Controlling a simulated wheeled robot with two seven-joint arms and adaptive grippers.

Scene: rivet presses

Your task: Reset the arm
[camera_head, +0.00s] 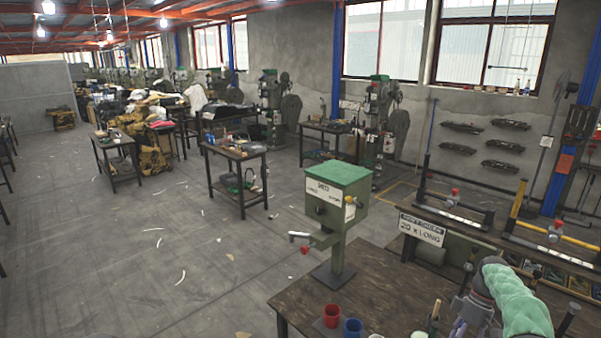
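My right arm, in a pale green padded cover, comes in at the bottom right of the head view. What looks like my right gripper (468,312) is at its left end, over the right part of the wooden workbench (385,290). Its fingers are small and partly cut off by the lower edge, so I cannot tell whether they are open or shut. My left arm and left gripper are out of view. A green rivet press (337,195) stands upright on the bench, left of my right gripper and apart from it. Its lever (301,237) sticks out to the left.
A red cup (332,315) and a blue cup (352,328) stand at the bench's front. A sign reading 20 x LONG (422,229) hangs at the rack on the right. Side tables (236,152) stand behind. The floor at left is mostly clear, with scattered scraps.

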